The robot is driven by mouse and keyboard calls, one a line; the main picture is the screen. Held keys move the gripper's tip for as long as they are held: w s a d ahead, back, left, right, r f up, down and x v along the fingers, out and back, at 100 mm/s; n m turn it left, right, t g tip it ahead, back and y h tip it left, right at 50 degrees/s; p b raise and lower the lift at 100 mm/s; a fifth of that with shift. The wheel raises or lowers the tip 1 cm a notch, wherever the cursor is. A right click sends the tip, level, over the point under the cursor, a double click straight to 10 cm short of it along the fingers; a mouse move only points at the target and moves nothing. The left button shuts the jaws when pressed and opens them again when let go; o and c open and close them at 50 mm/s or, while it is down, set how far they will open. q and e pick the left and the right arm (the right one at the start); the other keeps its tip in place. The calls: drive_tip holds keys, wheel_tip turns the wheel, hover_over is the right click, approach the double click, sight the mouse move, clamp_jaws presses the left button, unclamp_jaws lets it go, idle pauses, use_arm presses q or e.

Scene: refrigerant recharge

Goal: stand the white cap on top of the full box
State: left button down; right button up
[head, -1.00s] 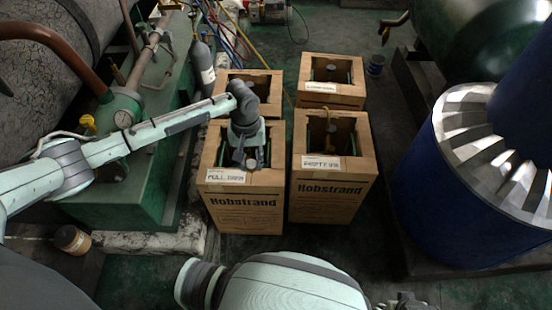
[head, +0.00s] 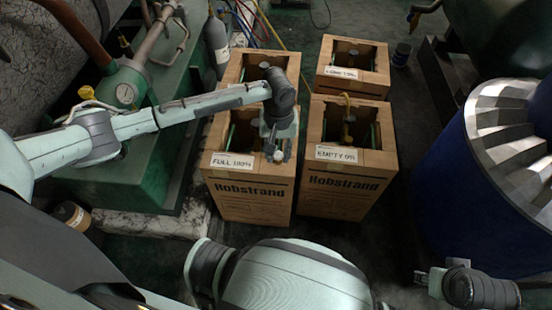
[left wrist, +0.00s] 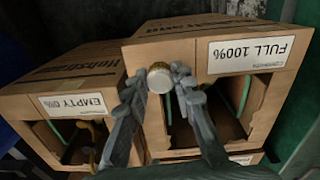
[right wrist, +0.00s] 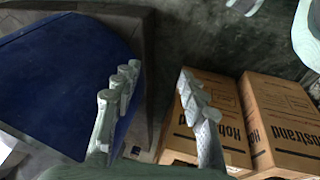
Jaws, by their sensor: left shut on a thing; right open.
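The white cap (head: 279,156) is held at the fingertips of my left gripper (head: 277,148). In the left wrist view the cap (left wrist: 160,78) is a pale round piece between the fingers (left wrist: 156,84). It is over the front rim of the full box (head: 252,192), near that box's right corner. I cannot tell whether it touches the rim. The full box, labelled FULL 100%, also shows in the left wrist view (left wrist: 205,28). My right gripper (right wrist: 153,82) is open and empty, away from the full box; it shows at the head view's lower right (head: 421,278).
The box labelled EMPTY 0% (head: 343,190) stands close to the right of the full box. Another labelled box (head: 356,84) is behind it. A blue drum-like machine (head: 490,200) is at the right, green equipment (head: 150,150) at the left.

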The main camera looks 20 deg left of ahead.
use_arm(q)
wheel_tip(320, 180, down, 2)
drive_tip(key=shift+f+b, duration=0.15)
drive_tip(key=shift+b, duration=0.95)
use_arm(e)
wheel_tip(320, 180, up, 6)
drive_tip(key=a+t, duration=0.1)
drive_tip(key=a, duration=0.1)
drive_tip(key=shift+w+a, duration=0.2)
drive_tip(key=shift+w, duration=0.15)
drive_tip(key=shift+s+d, duration=0.1)
use_arm(q)
drive_tip(key=shift+f, duration=0.1)
drive_tip(key=c, duration=1.3)
unclamp_jaws()
use_arm(e)
drive_tip(key=shift+s+d, duration=0.1)
drive_tip(key=shift+s, duration=0.1)
use_arm(q)
drive_tip(key=shift+o, duration=0.2)
use_arm(e)
drive_tip(key=shift+f, duration=0.1)
